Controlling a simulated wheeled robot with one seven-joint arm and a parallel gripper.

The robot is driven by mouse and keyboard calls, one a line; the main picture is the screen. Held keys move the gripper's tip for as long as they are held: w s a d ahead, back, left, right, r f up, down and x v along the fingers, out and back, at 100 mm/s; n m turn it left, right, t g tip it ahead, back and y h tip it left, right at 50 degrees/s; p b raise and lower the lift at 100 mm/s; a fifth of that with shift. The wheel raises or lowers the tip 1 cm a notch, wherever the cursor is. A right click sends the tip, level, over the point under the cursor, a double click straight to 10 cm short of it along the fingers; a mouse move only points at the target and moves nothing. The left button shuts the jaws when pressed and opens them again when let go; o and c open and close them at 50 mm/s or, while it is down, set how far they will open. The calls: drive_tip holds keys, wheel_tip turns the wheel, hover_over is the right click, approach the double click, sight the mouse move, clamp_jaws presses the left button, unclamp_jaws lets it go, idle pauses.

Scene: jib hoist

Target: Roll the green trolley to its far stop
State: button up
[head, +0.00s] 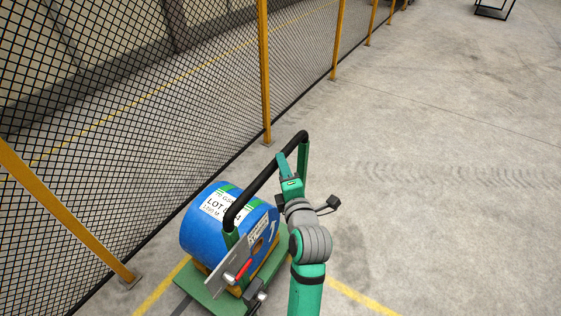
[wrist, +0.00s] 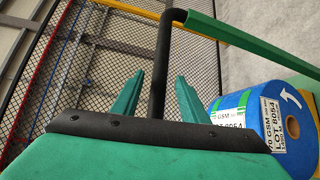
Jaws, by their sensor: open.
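The green trolley (head: 215,296) stands at the bottom of the head view beside the mesh fence. It carries a blue roll (head: 200,232) with a white LOT label; the roll also shows at the right of the wrist view (wrist: 235,105). A black push handle (head: 268,172) runs across the trolley's top between green posts. My gripper (head: 284,166) is at the far part of this handle. In the wrist view my gripper (wrist: 157,92) is open, with the black handle bar (wrist: 163,55) between its two green fingers. I cannot tell whether either finger touches the bar.
A mesh fence (head: 180,110) with yellow posts (head: 265,70) runs along the left. Yellow floor lines (head: 360,297) lie near the trolley. A plate with a red lever (head: 244,270) is on the trolley's near end. Bare concrete floor (head: 430,180) is clear to the right.

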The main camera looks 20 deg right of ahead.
drive_tip(key=s, duration=0.6)
drive_tip(key=shift+a+r, duration=0.15)
drive_tip(key=shift+r, duration=0.25)
drive_tip(key=s+a+f+m+g+h, duration=0.1)
drive_tip(key=s+a+f+m, duration=0.45)
drive_tip(key=s+f, duration=0.2)
drive_tip(key=s+a+f+m, duration=0.4)
drive_tip(key=s+f+m, duration=0.25)
drive_tip(key=f, duration=0.25)
drive_tip(key=s+a+m+y, duration=0.1)
drive_tip(key=s+a+m, duration=0.2)
drive_tip(key=s, duration=0.8)
drive_tip(key=s+a+f+m, duration=0.1)
drive_tip(key=s+a+m, duration=0.2)
drive_tip(key=s, duration=0.8)
drive_tip(key=shift+s+a+m+y, duration=0.15)
drive_tip(key=shift+s+m+y, duration=0.25)
drive_tip(key=shift+m, duration=0.1)
